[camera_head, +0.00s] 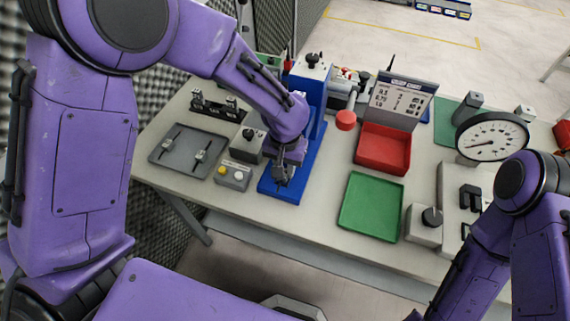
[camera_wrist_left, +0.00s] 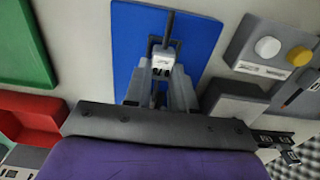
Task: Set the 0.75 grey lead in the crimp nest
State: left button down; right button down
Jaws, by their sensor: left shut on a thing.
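My left gripper (camera_head: 284,172) is over the blue base plate (camera_head: 307,172) of the blue crimp press (camera_head: 312,85). In the left wrist view my left gripper (camera_wrist_left: 162,82) is shut on a small lead (camera_wrist_left: 162,59) with a pale, printed body. A dark grey end of the lead points away from me over the blue plate (camera_wrist_left: 203,30). The crimp nest cannot be made out; my arm and gripper cover that part of the press. I cannot tell whether the lead touches the plate. My right arm is at the right edge, its gripper out of frame.
A grey tray (camera_head: 162,155) with two small dark-and-pale pieces lies left. A button box (camera_head: 233,176) stands beside the plate. A red tray (camera_head: 383,150), green tray (camera_head: 371,205), sign board (camera_head: 402,100) and dial gauge (camera_head: 491,136) stand right. Bare table shows between plate and trays.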

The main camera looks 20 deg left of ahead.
pick_arm(q)
jog(key=shift+f, duration=0.15)
jog(key=c, duration=0.9)
grip_release()
jog(key=shift+o, duration=0.2)
notch_tip(320, 180, up, 11)
jog(key=shift+f+b, duration=0.15)
jog(key=shift+b, duration=0.2)
